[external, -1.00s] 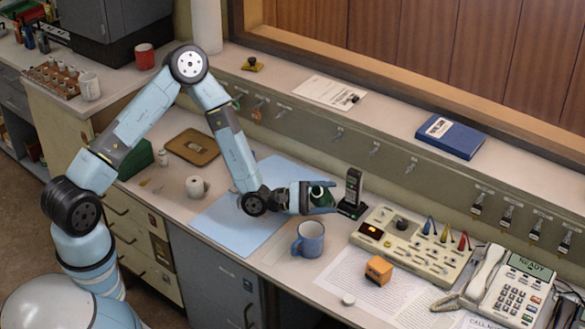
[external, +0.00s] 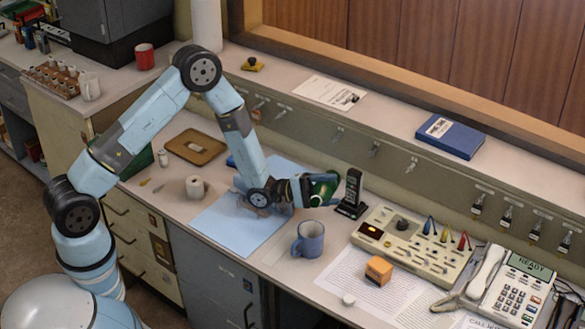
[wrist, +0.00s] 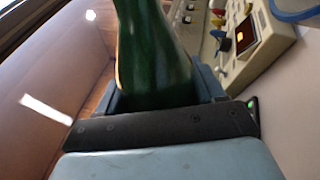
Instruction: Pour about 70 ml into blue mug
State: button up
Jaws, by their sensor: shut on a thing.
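The blue mug (external: 308,240) stands upright on the console, its handle toward the left. My gripper (external: 318,188) is behind the mug and higher in the picture, apart from it, and is shut on a dark green bottle (external: 321,184). In the wrist view the green bottle (wrist: 150,55) rises from between the jaws. In the external view the bottle looks tilted, and my gripper hides part of it. A blue curved edge at the top right of the wrist view looks like part of the mug (wrist: 295,14). I cannot see any liquid.
A black handset (external: 352,190) stands just right of my gripper. The switch panel (external: 412,246) lies right of the mug, and an orange cube (external: 378,269) and papers (external: 345,277) lie in front of it. The blue mat (external: 225,222) is mostly bare.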

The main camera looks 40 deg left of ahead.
jog(key=shift+s+m, duration=0.25)
jog(key=shift+m, duration=0.55)
jog(key=shift+s+m+g+h+p, duration=0.1)
jog(key=shift+m+g+h+p, duration=0.35)
jog(key=shift+m, duration=1.05)
jog(key=shift+w+a+m+g+p, duration=0.25)
jog(key=shift+w+m+g+p, duration=0.15)
jog(key=shift+w+p, duration=0.2)
jog(key=shift+w+f+m+p, duration=0.1)
jog(key=shift+m+p, duration=0.2)
jog(key=shift+p, duration=0.1)
dwell(0.9)
jog(key=n, duration=0.2)
jog(key=n+t, duration=0.1)
jog(key=n, duration=0.1)
jog(key=shift+w+n+t+y, duration=0.2)
jog(key=shift+n+t+y, duration=0.05)
jog(key=shift+n, duration=0.15)
jog(key=shift+w+a+n, duration=0.1)
jog(key=shift+w+n, duration=0.05)
jog(key=shift+n, duration=0.35)
dwell(1.4)
